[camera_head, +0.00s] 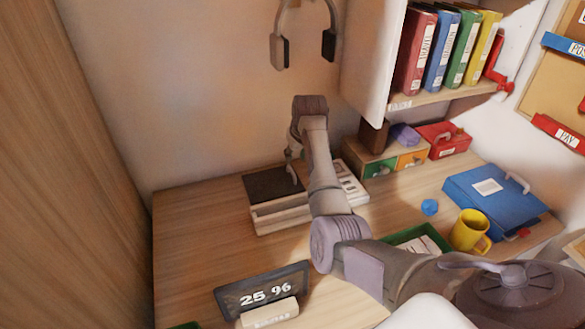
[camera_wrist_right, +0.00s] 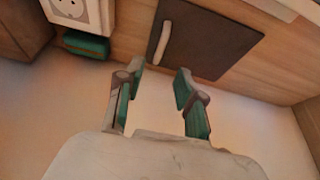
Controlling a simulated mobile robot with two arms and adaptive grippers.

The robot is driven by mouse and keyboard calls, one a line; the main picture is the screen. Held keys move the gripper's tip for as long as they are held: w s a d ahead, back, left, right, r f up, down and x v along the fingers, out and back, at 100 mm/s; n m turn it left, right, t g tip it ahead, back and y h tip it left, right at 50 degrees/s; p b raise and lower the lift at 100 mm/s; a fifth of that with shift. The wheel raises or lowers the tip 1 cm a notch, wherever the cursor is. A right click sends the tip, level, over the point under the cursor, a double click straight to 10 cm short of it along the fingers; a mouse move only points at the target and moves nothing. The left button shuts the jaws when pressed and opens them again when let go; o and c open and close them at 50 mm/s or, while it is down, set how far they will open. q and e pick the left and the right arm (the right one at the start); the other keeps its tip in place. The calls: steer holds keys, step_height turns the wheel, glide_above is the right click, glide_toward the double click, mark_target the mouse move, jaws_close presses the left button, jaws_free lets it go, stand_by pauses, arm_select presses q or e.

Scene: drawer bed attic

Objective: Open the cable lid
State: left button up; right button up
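The cable lid is a dark, flat panel (camera_head: 270,184) on a low wooden box (camera_head: 281,214) at the back of the desk. In the right wrist view the lid (camera_wrist_right: 215,38) lies flat and has a pale bar handle (camera_wrist_right: 162,42) near its left edge. My right gripper (camera_head: 291,168) reaches over the lid's right part from above. In the wrist view its two green-padded fingers (camera_wrist_right: 160,80) are apart with nothing between them, and the handle shows just beyond the fingertips. Contact is not visible. My right arm hides part of the box. My left gripper is out of view.
A white socket panel (camera_wrist_right: 78,10) lies beside the lid. Small drawers (camera_head: 380,167) and a red box (camera_head: 444,139) stand to the right. A display (camera_head: 262,290), green tray (camera_head: 420,242), yellow mug (camera_head: 468,230) and blue folder (camera_head: 490,198) occupy the desk. Headphones (camera_head: 280,52) hang above.

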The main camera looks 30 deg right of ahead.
mark_target(292, 170)
steer(key=b+x, duration=0.1)
steer(key=x, duration=0.7)
steer(key=shift+r, duration=0.1)
steer(key=shift+c, duration=0.3)
steer(key=shift+a, duration=0.1)
jaws_close()
